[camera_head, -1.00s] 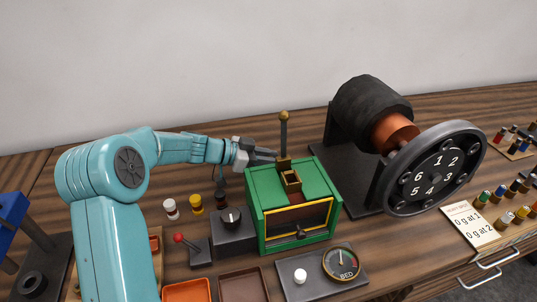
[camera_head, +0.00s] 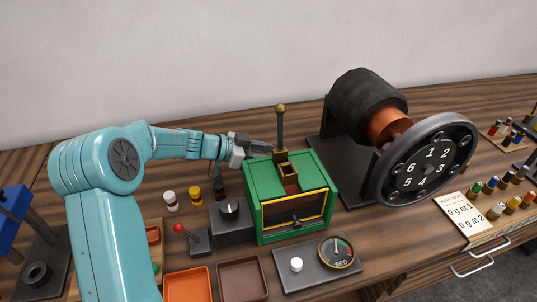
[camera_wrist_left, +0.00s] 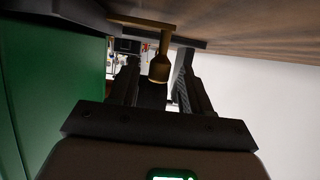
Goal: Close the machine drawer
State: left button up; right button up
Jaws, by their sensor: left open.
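The green machine (camera_head: 262,180) stands on the bench, with a yellow-framed dark front window (camera_head: 293,209) and a dark knob low on its front. A small brass open-topped box (camera_head: 288,171) sits at its top. A dark rod with a brass ball (camera_head: 281,108) rises behind the box. I cannot tell which part is the drawer. My left gripper (camera_head: 268,147) is at the machine's back left edge, near the rod's base. In the left wrist view, a brass peg (camera_wrist_left: 159,67) shows between the open fingers, with the machine's green side at left. Contact is unclear.
A black numbered wheel (camera_head: 428,160) stands to the right. A switch box (camera_head: 232,221), a red-knobbed lever (camera_head: 181,229) and small bottles are to the left. A gauge panel (camera_head: 318,262) and two trays lie in front. Wood is clear behind the machine.

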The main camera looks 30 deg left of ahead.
pick_arm(q)
jog(key=v, duration=1.5)
jog(key=shift+s+p, duration=0.25)
jog(key=shift+p, duration=0.2)
jog(key=shift+a+r, duration=0.1)
jog(key=shift+a, duration=0.05)
